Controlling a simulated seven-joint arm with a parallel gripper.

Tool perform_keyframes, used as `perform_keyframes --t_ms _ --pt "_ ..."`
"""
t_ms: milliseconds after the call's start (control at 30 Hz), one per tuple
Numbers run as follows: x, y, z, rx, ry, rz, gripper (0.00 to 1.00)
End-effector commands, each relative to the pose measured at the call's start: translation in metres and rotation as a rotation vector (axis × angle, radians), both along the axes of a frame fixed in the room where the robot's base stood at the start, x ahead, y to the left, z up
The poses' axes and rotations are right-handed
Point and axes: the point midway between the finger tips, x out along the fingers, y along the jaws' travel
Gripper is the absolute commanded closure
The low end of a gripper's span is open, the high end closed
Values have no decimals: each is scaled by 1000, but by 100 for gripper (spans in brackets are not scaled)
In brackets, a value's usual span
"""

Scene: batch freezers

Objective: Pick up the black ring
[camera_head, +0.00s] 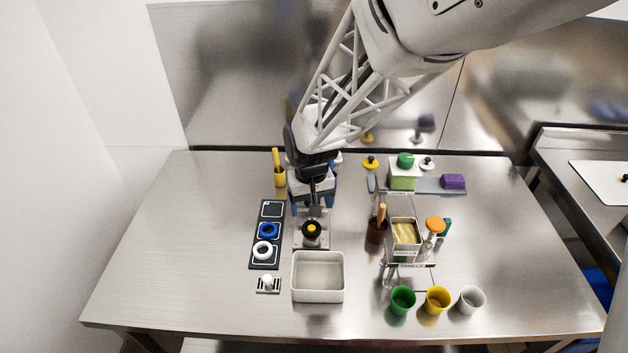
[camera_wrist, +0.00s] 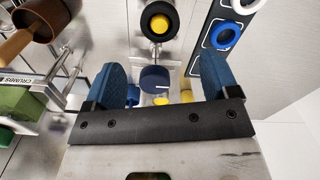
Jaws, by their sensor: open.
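The black ring (camera_head: 311,240) sits around a yellow-topped post on a small metal stand in the head view. In the wrist view the black ring (camera_wrist: 147,20) shows at the top, with the yellow top in its middle. My gripper (camera_head: 314,206) is behind the ring, pointing down. Its blue fingers (camera_wrist: 161,66) are spread apart and do not touch the ring. A dark blue round piece (camera_wrist: 156,79) shows between the fingers in the wrist view; I cannot tell what it belongs to.
A black tray (camera_head: 254,251) left of the stand holds a blue ring (camera_head: 268,230) and a white ring (camera_head: 263,250). A white bin (camera_head: 318,291) stands in front. A brown cup (camera_head: 376,232) and a topping rack are on the right. The table's left is clear.

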Motion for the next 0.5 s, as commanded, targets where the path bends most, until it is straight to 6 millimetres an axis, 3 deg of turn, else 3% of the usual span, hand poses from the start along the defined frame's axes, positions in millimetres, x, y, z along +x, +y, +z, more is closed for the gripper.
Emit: perform_keyframes --t_ms 300,500 --pt "0 0 -23 -1 2 0 19" --pt "0 0 -26 0 1 0 19"
